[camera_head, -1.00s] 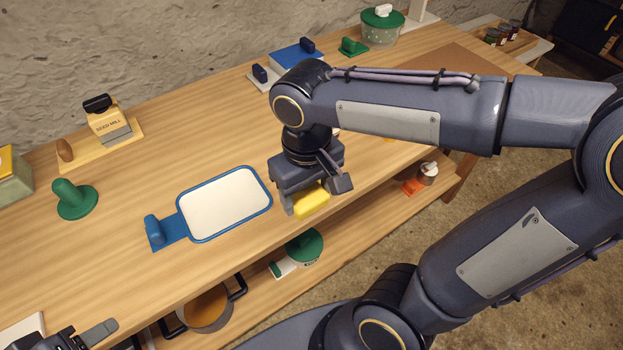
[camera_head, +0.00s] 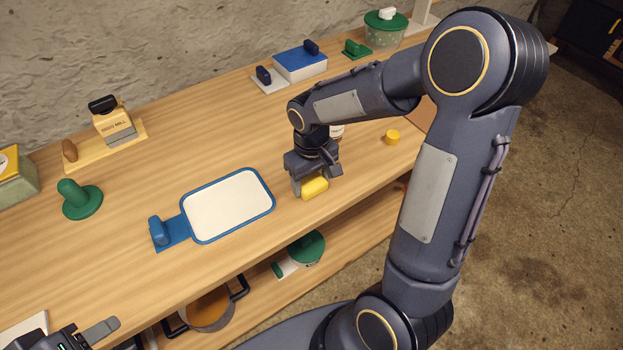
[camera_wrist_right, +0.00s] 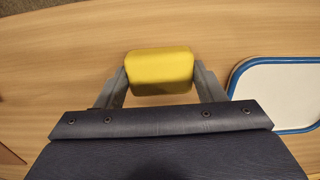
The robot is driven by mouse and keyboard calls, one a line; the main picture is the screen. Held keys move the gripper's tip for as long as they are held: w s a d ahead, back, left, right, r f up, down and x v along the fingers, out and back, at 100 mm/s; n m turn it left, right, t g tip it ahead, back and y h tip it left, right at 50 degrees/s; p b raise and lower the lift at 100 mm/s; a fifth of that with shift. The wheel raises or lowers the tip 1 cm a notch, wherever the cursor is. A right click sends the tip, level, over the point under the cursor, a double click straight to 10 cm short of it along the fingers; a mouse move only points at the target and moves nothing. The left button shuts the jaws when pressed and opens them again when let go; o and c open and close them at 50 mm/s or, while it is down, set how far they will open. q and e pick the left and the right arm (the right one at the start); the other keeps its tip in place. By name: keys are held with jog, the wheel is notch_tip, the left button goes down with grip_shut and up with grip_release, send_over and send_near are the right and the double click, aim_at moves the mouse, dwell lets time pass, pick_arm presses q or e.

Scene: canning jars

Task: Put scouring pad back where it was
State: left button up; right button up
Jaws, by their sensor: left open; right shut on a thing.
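The yellow scouring pad (camera_head: 314,187) is held between the fingers of my right gripper (camera_head: 311,188), over the table to the right of the blue-rimmed white tray. In the right wrist view the pad (camera_wrist_right: 160,70) sits between both fingertips of the gripper (camera_wrist_right: 160,82), with wood behind it. I cannot tell whether the pad touches the table. My left gripper (camera_head: 88,336) is at the bottom left corner of the head view, partly cut off, open, and away from the pad.
The blue-rimmed white tray (camera_head: 268,212) with a blue handle lies left of the pad. A green knobbed thing (camera_head: 80,200) and a wooden board (camera_head: 131,142) stand further left. A yellow round thing (camera_head: 392,137) lies to the right. A lower shelf (camera_head: 345,240) holds pots.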

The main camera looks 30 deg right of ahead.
aim_at(311, 183)
jog(key=shift+f, duration=0.25)
jog(key=shift+f, duration=0.15)
jog(key=o, duration=1)
notch_tip(311, 183, up, 12)
jog(key=s+a+m+t+y, duration=0.1)
jog(key=s+a+t+y, duration=0.1)
jog(key=s, duration=0.6)
jog(key=s+a+r+m+t+y, duration=0.1)
jog(key=s+a+t, duration=0.1)
jog(key=s, duration=0.7)
jog(key=shift+m+t+y, duration=0.4)
jog(key=shift+t, duration=0.4)
